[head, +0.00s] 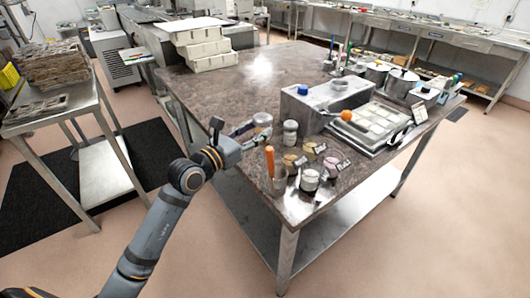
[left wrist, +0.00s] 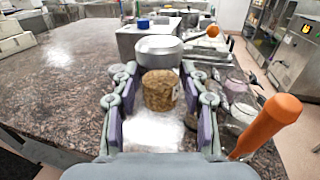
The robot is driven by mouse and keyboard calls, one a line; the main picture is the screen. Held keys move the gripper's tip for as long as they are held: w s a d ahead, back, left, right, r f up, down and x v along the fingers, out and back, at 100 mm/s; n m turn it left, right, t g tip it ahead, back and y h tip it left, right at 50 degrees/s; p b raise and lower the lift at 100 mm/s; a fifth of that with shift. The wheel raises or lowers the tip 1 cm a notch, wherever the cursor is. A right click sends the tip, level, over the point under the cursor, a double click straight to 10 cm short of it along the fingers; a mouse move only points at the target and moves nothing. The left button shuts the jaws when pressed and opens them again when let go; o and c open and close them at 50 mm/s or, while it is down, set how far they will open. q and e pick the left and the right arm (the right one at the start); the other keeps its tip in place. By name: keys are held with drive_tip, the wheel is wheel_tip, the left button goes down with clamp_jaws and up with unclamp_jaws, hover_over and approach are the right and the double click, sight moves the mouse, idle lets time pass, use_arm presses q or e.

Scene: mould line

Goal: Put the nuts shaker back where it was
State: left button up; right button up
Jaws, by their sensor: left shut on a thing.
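The nuts shaker (head: 262,120) is a clear jar with a silver lid and brown, grainy contents. In the left wrist view the shaker (left wrist: 159,92) stands upright between both fingers. My left gripper (head: 248,129) is shut on it near the left edge of the brown stone-topped table (head: 225,88). Whether its base touches the table is hard to tell. A white-filled jar (head: 290,134) stands just to its right. Several small jars, such as a tan one (head: 290,164) and a white one (head: 309,181), stand with black label cards toward the front corner. My right gripper is not in view.
An orange-handled tool (head: 270,160) stands in a cup (head: 279,183) close to my left gripper. A grey metal box (head: 325,103) and a tray of white pieces (head: 354,137) are to the right. Stacked white trays (head: 207,60) stand at the back; the table's left middle is clear.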

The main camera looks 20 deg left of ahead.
sight(259, 129)
use_arm(q)
drive_tip(key=w, duration=0.1)
drive_tip(key=w+f, duration=0.1)
drive_tip(key=w, duration=0.1)
drive_tip(key=shift+w+d+f, duration=0.1)
drive_tip(key=shift+d, duration=0.05)
drive_tip(key=w+f, duration=0.2)
drive_tip(key=w+f+b, duration=0.1)
drive_tip(key=f, duration=0.2)
drive_tip(key=shift+w, duration=0.35)
drive_tip(key=shift+w+f+b, duration=0.35)
drive_tip(key=shift+w+f, duration=0.05)
wheel_tip(259, 129, down, 3)
drive_tip(key=shift+w+f+b, duration=0.15)
drive_tip(key=shift+b, duration=0.2)
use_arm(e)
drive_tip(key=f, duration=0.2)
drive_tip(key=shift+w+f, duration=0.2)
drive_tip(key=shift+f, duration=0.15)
use_arm(q)
drive_tip(key=shift+f, duration=0.15)
drive_tip(key=o, duration=1.2)
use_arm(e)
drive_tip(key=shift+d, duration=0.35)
